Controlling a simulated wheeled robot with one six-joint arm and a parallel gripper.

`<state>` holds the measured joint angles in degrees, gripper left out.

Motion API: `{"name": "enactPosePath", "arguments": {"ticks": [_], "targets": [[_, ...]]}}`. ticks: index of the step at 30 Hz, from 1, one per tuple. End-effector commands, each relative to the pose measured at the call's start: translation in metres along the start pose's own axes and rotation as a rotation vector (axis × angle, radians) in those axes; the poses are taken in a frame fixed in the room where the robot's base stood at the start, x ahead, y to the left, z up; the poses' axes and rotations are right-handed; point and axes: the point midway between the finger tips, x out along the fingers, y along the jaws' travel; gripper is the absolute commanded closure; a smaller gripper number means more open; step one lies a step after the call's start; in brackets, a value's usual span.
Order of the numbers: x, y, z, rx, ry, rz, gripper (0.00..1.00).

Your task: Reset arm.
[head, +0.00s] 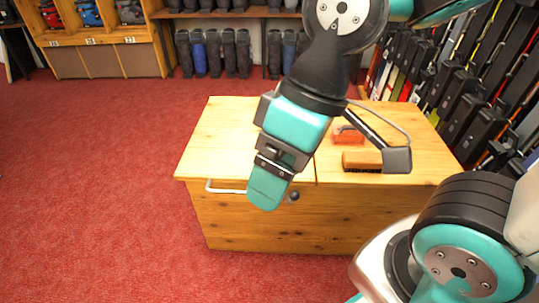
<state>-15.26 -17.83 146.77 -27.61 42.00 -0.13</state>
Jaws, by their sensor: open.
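My arm reaches in from the top of the head view, bent downward. My gripper (267,190) hangs in front of the front edge of the wooden bench (222,140), seen from the side. It is open, with nothing visible in it; one finger largely hides the other. My wrist covers the middle of the bench top.
An orange-red tool (348,134) and a wooden brush (362,161) with dark bristles lie on the bench's right half. A pale bar handle (225,191) and a dark knob (293,196) are on its front. Boot shelves (213,52) stand behind, a ski rack (465,110) at right. Red carpet at left is clear.

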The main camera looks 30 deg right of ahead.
Motion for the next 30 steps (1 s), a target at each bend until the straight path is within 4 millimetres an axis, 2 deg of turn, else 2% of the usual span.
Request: {"name": "enactPosePath", "arguments": {"ticks": [5, 8, 24, 27, 30], "targets": [[-0.022, -0.006, -0.005, 0.002, 0.001, 0.001, 0.19], [-0.047, -0.014, -0.011, 0.003, 0.001, 0.001, 0.19], [-0.238, -0.073, -0.053, 0.004, 0.002, 0.001, 0.19], [-0.264, -0.081, -0.059, 0.004, 0.002, 0.001, 0.19], [-0.273, -0.084, -0.061, 0.004, 0.002, 0.001, 0.19]]}}
